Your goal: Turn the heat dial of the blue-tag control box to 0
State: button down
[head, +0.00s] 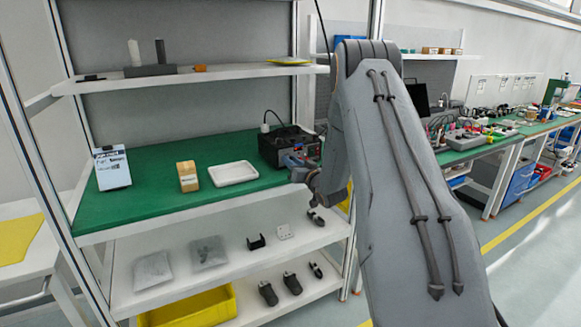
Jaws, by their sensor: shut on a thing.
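A black control box (281,146) stands at the right end of the green bench top, with a cable rising from its top. My gripper (297,161) is at the front face of this box, at the end of my grey arm. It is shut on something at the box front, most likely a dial. The dial, its marks and its setting are too small and covered by the gripper to read. A small blue patch shows by the gripper, but I cannot tell whether it is a tag.
The green bench (139,197) also holds a white tray (233,173), a wooden block (188,176) and a clipboard (112,168). An upper shelf (215,74) runs above. Lower shelves hold bags and small black parts. My arm hides much of the right side.

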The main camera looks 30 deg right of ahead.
jog(key=n+b, duration=0.3)
jog(key=n, duration=0.2)
jog(key=shift+f+n, duration=0.15)
jog(key=shift+n, duration=0.15)
jog(key=n+b, duration=0.4)
jog(key=n, duration=0.1)
jog(key=n+b, duration=0.4)
jog(key=shift+n, duration=0.4)
jog(key=n+b, duration=0.4)
jog(key=n, duration=0.1)
jog(key=shift+b, duration=0.35)
jog(key=shift+n, duration=0.3)
jog(key=c, duration=1.8)
grip_release()
jog(key=shift+s, duration=0.1)
